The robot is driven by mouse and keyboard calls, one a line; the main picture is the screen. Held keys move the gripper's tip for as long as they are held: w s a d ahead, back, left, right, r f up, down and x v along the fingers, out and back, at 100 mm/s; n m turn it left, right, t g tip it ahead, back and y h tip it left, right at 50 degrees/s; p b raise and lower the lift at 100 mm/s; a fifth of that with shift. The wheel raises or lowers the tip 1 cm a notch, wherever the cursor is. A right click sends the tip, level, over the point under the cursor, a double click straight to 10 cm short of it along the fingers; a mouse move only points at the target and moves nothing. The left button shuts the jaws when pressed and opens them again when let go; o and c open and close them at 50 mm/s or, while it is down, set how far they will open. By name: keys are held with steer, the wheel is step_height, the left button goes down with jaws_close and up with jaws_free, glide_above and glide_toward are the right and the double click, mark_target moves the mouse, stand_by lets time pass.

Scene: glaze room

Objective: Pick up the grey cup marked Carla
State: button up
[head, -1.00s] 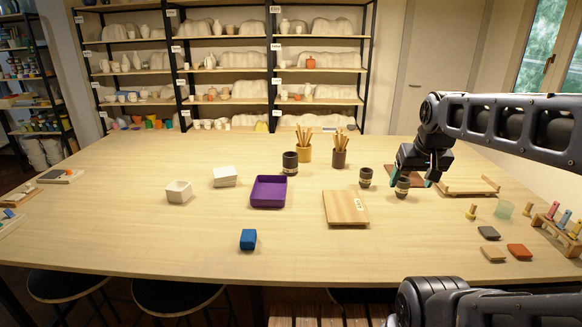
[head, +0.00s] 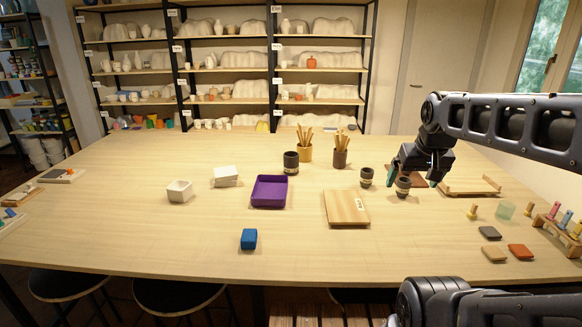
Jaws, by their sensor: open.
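Three dark grey cups with a pale band stand upright on the table. One cup (head: 403,187) is at the right, just below my gripper. A second cup (head: 366,177) is a little to its left, and a larger one (head: 291,163) is farther left by the brush pots. The writing on the bands is too small to read, so I cannot tell which is marked Carla. My gripper (head: 414,180) is open and empty, its fingers pointing down over the right cup. The left finger is to the left of that cup's rim. I cannot tell whether they touch.
A reddish-brown board (head: 405,173) lies behind my gripper, and a wooden rack (head: 470,187) is to its right. A wooden board (head: 346,208), a purple tray (head: 268,204) and a blue block (head: 248,239) lie leftward. The table's front middle is mostly clear.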

steer(key=w+a+r, duration=0.1)
steer(key=w+r, duration=0.1)
steer(key=w, duration=0.6)
steer(key=w+a+r, duration=0.2)
steer(key=w, duration=0.6)
steer(key=t, duration=0.2)
glide_above(291, 164)
step_height(291, 164, down, 18)
steer(key=x, duration=0.9)
steer(key=shift+f, duration=0.45)
steer(key=shift+c, duration=0.2)
steer(key=c, duration=1.2)
